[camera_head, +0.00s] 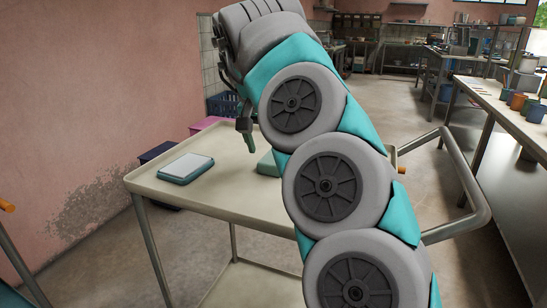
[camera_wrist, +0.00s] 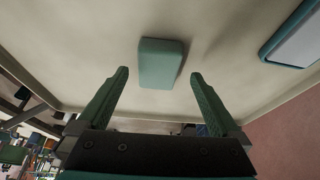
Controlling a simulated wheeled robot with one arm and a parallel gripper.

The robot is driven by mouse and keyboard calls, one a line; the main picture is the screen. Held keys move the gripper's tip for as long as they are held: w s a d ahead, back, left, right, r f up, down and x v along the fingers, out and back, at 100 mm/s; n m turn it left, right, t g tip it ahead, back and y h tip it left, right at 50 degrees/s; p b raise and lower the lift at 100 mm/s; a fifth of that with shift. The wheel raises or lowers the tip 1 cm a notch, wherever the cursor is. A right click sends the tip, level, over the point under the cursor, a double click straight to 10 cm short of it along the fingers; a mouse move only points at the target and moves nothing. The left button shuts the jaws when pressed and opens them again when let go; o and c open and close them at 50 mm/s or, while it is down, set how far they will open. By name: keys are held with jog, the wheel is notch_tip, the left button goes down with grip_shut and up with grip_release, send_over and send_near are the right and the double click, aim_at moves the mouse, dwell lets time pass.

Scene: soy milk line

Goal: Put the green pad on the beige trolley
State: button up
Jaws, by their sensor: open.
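The green pad (camera_wrist: 161,62) lies flat on the beige trolley's top (camera_head: 241,193). In the head view the pad (camera_head: 268,165) is partly hidden behind my arm. My gripper (camera_head: 247,139) hangs over the trolley, just left of the pad in that view. In the wrist view my gripper (camera_wrist: 160,82) is open and empty, its two green fingers apart. The pad shows between and beyond the fingertips, with nothing held. A shadow falls beside the pad.
A teal tray with a white top (camera_head: 186,168) lies on the trolley's left part. Blue and pink crates (camera_head: 209,124) stand behind, by the pink wall. A long table with several cups (camera_head: 517,102) is at the right. The trolley top's front is clear.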

jog(key=d+p+v, duration=0.1)
jog(key=v, duration=0.6)
jog(key=shift+a+r, duration=0.35)
jog(key=shift+r, duration=0.1)
